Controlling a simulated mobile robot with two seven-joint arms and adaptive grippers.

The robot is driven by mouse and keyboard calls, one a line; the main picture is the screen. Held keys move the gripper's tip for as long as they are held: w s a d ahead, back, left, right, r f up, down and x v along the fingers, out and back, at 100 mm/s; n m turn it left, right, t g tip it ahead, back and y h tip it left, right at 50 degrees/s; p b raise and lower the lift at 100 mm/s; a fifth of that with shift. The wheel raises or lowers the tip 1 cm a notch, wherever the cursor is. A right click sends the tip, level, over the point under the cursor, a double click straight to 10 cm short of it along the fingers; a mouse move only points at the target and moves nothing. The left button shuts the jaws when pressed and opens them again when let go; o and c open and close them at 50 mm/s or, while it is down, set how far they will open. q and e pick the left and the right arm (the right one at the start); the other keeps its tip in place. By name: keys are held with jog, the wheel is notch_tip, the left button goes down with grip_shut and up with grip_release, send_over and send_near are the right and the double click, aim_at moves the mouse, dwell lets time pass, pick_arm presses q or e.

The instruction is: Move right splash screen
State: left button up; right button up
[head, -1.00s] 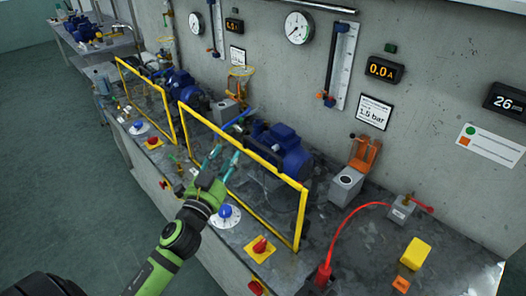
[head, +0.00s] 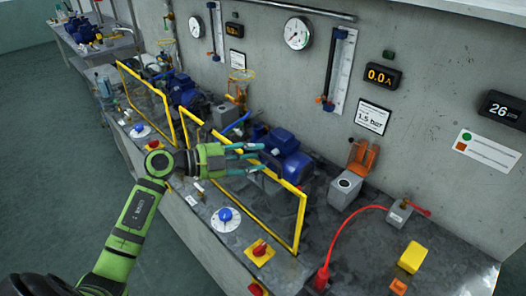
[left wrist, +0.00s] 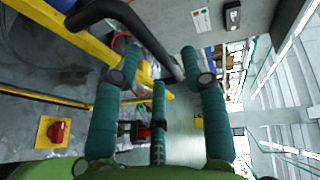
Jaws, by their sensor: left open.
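The right splash screen (head: 301,222) is a clear panel in a yellow frame, standing upright along the front of the bench before a blue pump. My left gripper (head: 262,157) is open at the screen's top bar, its teal fingers pointing right and covering part of that bar. In the left wrist view, the fingers (left wrist: 160,65) are spread. The screen's yellow frame (left wrist: 60,30) crosses behind them, and a curved black bar (left wrist: 130,28) passes close to the fingertips. I cannot tell whether the fingers touch either. My right gripper is out of view.
The left splash screen (head: 147,87) stands further along the bench. A blue knob (head: 225,214) and a red knob on a yellow plate (head: 260,249) sit in front of the right screen. A grey box (head: 345,189), red cable (head: 336,235) and yellow block (head: 414,254) are to the right.

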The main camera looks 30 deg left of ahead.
aim_at(263, 221)
pick_arm(q)
jog(key=shift+p+x, duration=0.35)
jog(key=shift+x, duration=1.2)
grip_shut()
jog(key=shift+f, duration=0.15)
notch_tip(263, 221, down, 25)
jog(key=b, duration=1.6)
jog(key=shift+s+f, duration=0.1)
jog(key=shift+f, duration=0.05)
jog(key=shift+f+b, duration=0.5)
jog(key=shift+s, duration=0.1)
